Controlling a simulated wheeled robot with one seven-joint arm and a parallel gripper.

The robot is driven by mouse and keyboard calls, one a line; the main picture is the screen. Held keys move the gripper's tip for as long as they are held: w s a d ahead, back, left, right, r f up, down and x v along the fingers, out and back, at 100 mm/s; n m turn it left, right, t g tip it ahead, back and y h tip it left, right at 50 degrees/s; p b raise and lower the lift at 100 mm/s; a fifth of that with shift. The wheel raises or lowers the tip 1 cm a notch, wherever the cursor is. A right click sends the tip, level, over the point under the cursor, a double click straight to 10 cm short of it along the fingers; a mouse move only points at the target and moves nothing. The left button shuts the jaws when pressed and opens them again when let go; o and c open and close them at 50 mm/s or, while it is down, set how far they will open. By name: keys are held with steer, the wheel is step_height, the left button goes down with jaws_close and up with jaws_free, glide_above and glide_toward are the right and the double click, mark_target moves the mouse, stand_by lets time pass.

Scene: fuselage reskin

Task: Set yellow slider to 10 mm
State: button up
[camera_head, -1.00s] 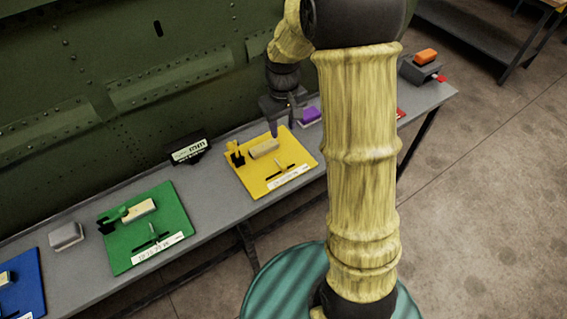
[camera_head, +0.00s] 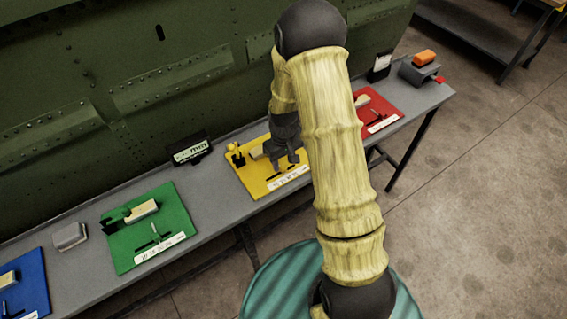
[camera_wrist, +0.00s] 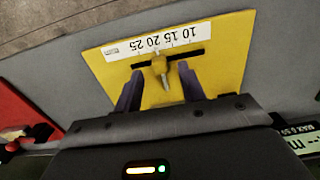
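The yellow board (camera_wrist: 225,70) fills the middle of the wrist view, its printed 10 15 20 25 scale (camera_wrist: 160,38) upside down. The yellow slider (camera_wrist: 160,66) sits in a dark slot below the scale, around the 15 to 20 marks; its exact reading cannot be told. A grey pin sticks out from it. My gripper (camera_wrist: 160,88) is open, one purple finger on each side of the slider, apart from it. In the head view, my gripper (camera_head: 285,158) is over the yellow board (camera_head: 251,183) and hides part of it, including the slider.
A green board (camera_head: 125,257) and a blue board (camera_head: 32,290) lie to the left on the grey bench. A red board (camera_head: 385,105) lies to the right. A black mm display (camera_head: 190,148) stands behind the yellow board, near the green fuselage panel (camera_head: 60,130).

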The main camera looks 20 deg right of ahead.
mark_target(283, 169)
steer(key=shift+f, duration=1.2)
jaws_close()
